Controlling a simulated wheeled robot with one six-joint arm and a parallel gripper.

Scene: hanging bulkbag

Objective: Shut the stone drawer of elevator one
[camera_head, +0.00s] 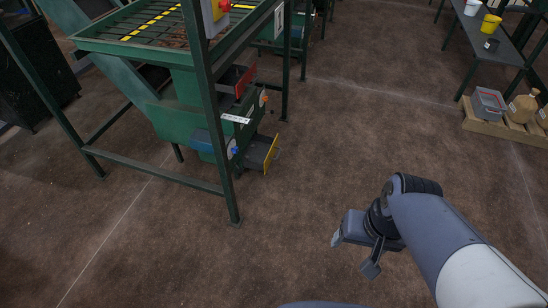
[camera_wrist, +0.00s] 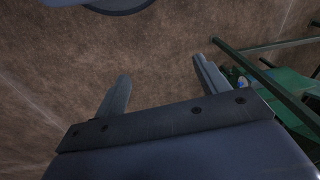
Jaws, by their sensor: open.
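A green elevator machine (camera_head: 185,105) stands inside a dark green frame at the left in the head view. Low on its right side a dark drawer with a yellow edge (camera_head: 262,152) sticks out. A red part (camera_head: 243,80) shows above it, and a white label (camera_head: 235,118) lies between them. I cannot read the label or tell which one is the stone drawer. My gripper (camera_head: 354,254) is at the lower right, well apart from the machine, over bare floor. In the wrist view its two fingers (camera_wrist: 160,82) are spread with nothing between them.
A pallet (camera_head: 505,125) with a grey crate (camera_head: 488,102) and sacks is at the right. A table with buckets (camera_head: 489,26) is at the upper right. The floor between my gripper and the machine is clear.

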